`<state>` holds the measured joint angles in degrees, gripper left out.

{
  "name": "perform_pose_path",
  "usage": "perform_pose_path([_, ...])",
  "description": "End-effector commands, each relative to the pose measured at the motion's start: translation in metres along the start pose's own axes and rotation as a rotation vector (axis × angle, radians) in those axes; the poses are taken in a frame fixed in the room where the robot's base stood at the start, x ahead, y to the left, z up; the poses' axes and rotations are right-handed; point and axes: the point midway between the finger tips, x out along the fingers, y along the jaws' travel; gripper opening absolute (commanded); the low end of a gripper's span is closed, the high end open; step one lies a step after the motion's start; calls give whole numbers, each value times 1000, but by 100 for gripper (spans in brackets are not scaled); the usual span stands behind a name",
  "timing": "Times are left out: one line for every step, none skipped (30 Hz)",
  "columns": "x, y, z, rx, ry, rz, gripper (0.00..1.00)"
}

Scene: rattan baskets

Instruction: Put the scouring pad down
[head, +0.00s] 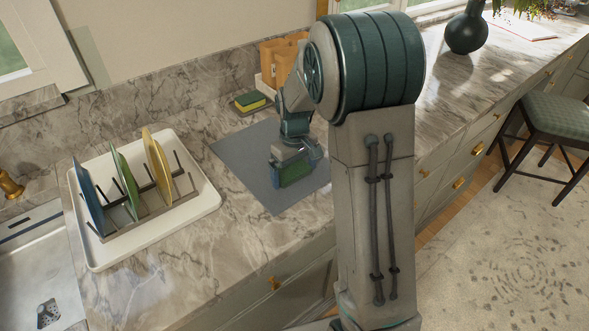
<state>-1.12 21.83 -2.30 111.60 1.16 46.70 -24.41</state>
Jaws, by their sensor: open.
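A dark green scouring pad (293,173) is at the grey mat (240,150) on the marble counter. It shows just below my gripper (292,171), between the two fingers. My gripper points down over the mat and is open around the pad. I cannot tell from this view whether a finger still touches the pad, or whether the pad lies flat. My arm hides part of the mat's right side.
A yellow and green sponge (250,101) sits on a dark holder behind the mat. A white tray (205,198) with a plate rack holding blue, green and yellow plates stands left. A sink (45,265) is at far left. Wooden boxes (278,55) and a dark vase (466,32) stand behind.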

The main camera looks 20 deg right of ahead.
Motion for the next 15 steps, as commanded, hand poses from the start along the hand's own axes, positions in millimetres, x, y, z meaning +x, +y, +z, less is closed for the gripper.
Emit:
perform_pose_path([-6, 0, 0, 0, 2, 1, 100])
perform_pose_path([-9, 0, -1, 0, 3, 1, 100])
perform_pose_path([-16, 1, -1, 0, 5, 2, 100])
perform_pose_path([-22, 1, -1, 0, 5, 2, 100])
perform_pose_path([-28, 1, -1, 0, 6, 3, 100])
perform_pose_path([-37, 1, -1, 0, 7, 3, 100])
perform_pose_path([-43, 1, -1, 0, 7, 3, 100])
perform_pose_path([-50, 1, -1, 0, 7, 3, 100])
perform_pose_path([-60, 1, -1, 0, 7, 3, 100])
perform_pose_path([-66, 1, 0, 0, 6, 3, 100])
perform_pose_path([-72, 1, -1, 0, 6, 3, 100])
perform_pose_path([-81, 1, -1, 0, 6, 3, 100])
perform_pose_path([-87, 1, -1, 0, 6, 3, 100])
perform_pose_path([-92, 1, -1, 0, 5, 3, 100])
perform_pose_path([-98, 1, 0, 1, 4, 2, 100])
